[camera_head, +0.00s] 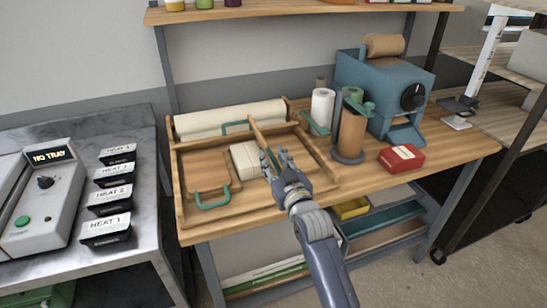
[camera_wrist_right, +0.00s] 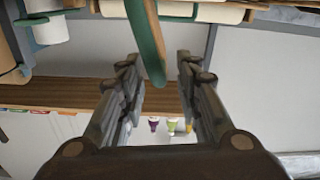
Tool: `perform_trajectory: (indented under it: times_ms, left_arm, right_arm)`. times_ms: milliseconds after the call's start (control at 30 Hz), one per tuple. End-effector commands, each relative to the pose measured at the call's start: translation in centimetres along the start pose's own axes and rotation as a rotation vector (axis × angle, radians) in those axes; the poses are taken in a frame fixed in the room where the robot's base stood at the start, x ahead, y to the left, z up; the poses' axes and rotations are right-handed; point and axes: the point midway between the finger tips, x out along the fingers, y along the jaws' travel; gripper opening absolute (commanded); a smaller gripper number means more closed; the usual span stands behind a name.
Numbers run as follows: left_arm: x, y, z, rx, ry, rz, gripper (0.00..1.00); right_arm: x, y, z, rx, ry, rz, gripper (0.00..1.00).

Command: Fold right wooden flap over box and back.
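The right wooden flap (camera_head: 259,136) stands raised, seen almost edge-on, just right of the pale box (camera_head: 245,160) in the wooden tray (camera_head: 180,206). A green handle runs along the flap's edge. My right gripper (camera_head: 277,160) is at the flap's handle side. In the right wrist view, the flap's green handle (camera_wrist_right: 153,60) reaches between the two fingers of the right gripper (camera_wrist_right: 158,72). The fingers are apart, with gaps visible on both sides. Whether either finger touches it is unclear. My left gripper is in neither view.
The left flap with its green handle (camera_head: 212,200) lies flat. A paper roll (camera_head: 230,117) lies behind the tray. A blue machine (camera_head: 385,85), upright rolls (camera_head: 322,108) and a red box (camera_head: 401,157) stand to the right. A grey metal counter (camera_head: 140,182) is left.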

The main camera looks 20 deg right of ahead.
Motion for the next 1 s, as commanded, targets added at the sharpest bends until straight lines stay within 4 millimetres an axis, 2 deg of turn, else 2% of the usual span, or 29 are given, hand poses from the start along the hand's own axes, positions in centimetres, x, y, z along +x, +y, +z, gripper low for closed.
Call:
perform_trajectory:
  times_ms: [367,500,1000]
  left_arm:
    - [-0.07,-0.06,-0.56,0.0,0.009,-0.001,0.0]
    - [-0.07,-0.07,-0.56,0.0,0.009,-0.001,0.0]
    - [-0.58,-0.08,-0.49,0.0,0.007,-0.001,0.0]
  right_arm:
    - [0.55,-0.01,-0.01,0.0,0.0,0.0,0.31]
    - [0.54,-0.01,-0.01,-0.001,0.001,0.0,0.0]
    - [0.53,0.61,-0.23,0.049,0.0,0.001,0.0]
